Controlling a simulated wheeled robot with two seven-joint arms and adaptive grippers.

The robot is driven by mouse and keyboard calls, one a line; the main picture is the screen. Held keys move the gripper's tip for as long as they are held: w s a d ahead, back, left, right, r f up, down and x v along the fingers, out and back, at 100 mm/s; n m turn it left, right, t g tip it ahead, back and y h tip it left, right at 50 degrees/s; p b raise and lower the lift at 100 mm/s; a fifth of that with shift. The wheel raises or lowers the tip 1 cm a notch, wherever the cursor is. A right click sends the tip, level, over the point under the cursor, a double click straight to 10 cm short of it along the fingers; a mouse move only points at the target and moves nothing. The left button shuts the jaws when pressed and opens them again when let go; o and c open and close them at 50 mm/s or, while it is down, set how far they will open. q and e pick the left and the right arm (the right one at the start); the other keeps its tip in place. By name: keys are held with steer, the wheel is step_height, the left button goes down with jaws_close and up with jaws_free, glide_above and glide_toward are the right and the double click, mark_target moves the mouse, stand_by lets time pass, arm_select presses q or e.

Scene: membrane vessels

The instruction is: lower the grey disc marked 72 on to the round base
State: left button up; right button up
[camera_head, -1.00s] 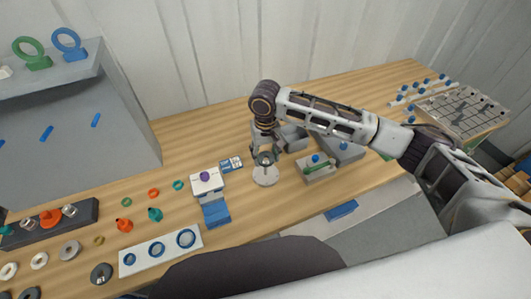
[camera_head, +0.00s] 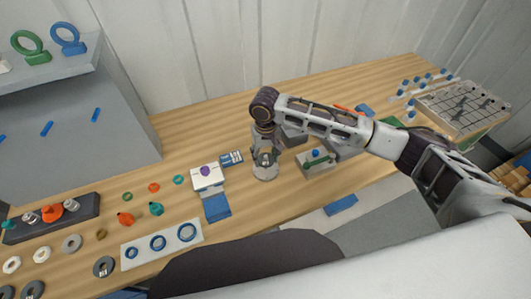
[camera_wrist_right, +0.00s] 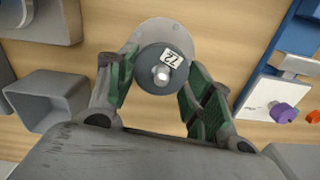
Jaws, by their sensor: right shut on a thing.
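In the right wrist view, the dark grey disc marked 72 (camera_wrist_right: 150,82) sits between the fingers of my right gripper (camera_wrist_right: 162,68), which is shut on it. A shiny metal knob or pin end shows at the disc's middle. The lighter grey round base (camera_wrist_right: 158,30) shows beyond the disc and is partly covered by it. In the head view, the base (camera_head: 265,174) stands on the table directly below my right gripper (camera_head: 265,158). The fingers hide most of the disc there. I cannot tell whether disc and base touch. My left gripper is not in view.
A white block with a purple knob (camera_head: 206,170) and a blue part stands left of the base. A grey block with a green piece (camera_head: 318,161) is close on the right. Grey open boxes (camera_wrist_right: 50,98) stand nearby. A white ringed plate (camera_head: 160,245) lies at front left.

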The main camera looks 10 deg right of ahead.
steer(key=shift+f, duration=0.2)
steer(key=o, duration=1.1)
steer(key=shift+r, duration=6)
steer(key=shift+s, duration=0.15)
